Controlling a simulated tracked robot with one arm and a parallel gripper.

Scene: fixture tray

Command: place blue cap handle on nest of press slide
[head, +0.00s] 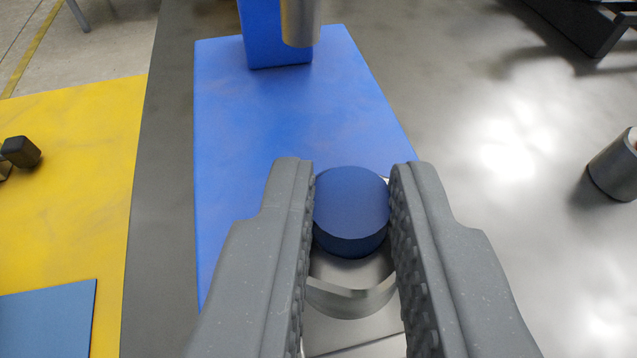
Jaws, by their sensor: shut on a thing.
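The blue cap handle (350,205) is a short dark-blue cylinder, upright between the two fingers of my gripper (352,190). My gripper is shut on its sides. Just below the cap is a round metal nest (350,300) of the press slide, with a flat pale metal part (350,338) under it. The cap overlaps the nest in the picture; I cannot tell whether it rests on it or is held just above. The fingers hide both sides of the nest.
A blue base plate (240,130) carries a blue upright (275,40) with a grey metal cylinder (300,20) hanging ahead of the cap. A yellow mat (70,200) with a dark knob (20,152) lies left. A metal cylinder (615,168) stands right on open grey table.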

